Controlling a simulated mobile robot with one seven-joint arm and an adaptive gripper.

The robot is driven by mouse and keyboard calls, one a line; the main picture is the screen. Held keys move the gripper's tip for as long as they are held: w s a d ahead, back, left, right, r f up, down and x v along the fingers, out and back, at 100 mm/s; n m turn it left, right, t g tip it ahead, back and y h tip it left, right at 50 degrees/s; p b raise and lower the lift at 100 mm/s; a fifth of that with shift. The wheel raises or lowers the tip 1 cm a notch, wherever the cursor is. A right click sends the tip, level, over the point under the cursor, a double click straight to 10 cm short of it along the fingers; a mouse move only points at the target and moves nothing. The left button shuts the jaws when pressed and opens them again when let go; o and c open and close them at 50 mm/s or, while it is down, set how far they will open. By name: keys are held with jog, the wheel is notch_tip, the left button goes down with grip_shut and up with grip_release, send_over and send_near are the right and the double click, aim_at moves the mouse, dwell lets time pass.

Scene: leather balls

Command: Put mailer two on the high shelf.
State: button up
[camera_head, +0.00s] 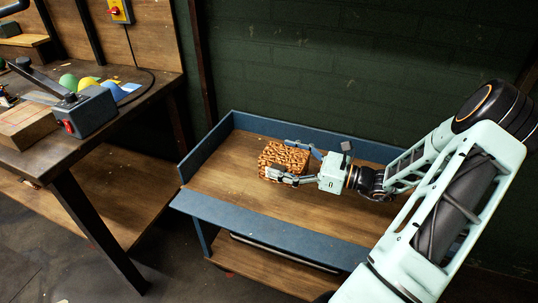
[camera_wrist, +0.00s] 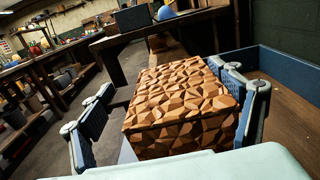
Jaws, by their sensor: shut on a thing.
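A brown package with a faceted, raised pattern (camera_head: 284,155) is between the fingers of my gripper (camera_head: 281,161); I take it as mailer two, though no label shows. It also fills the middle of the wrist view (camera_wrist: 180,95). My gripper is shut on it, one finger on each side. The package is over the upper shelf (camera_head: 225,184), a wooden board with blue raised edges. I cannot tell whether it touches the board or hangs just above it.
A lower wooden shelf (camera_head: 265,272) lies under the upper one. A workbench (camera_head: 95,135) at the left holds a grey box with a red button (camera_head: 84,113) and coloured domes (camera_head: 86,83). A dark green brick wall stands behind. The upper shelf's left part is bare.

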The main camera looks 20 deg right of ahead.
jog(key=shift+s+d+r, duration=0.25)
jog(key=shift+s+r, duration=0.15)
jog(key=shift+s, duration=0.25)
jog(key=w+a+r+n+g+y, duration=0.1)
jog(key=a, duration=0.7)
jog(key=w+a+r+n+g+y, duration=0.1)
jog(key=a, duration=0.7)
jog(key=shift+w+a+g, duration=0.3)
jog(key=shift+w+a, duration=0.05)
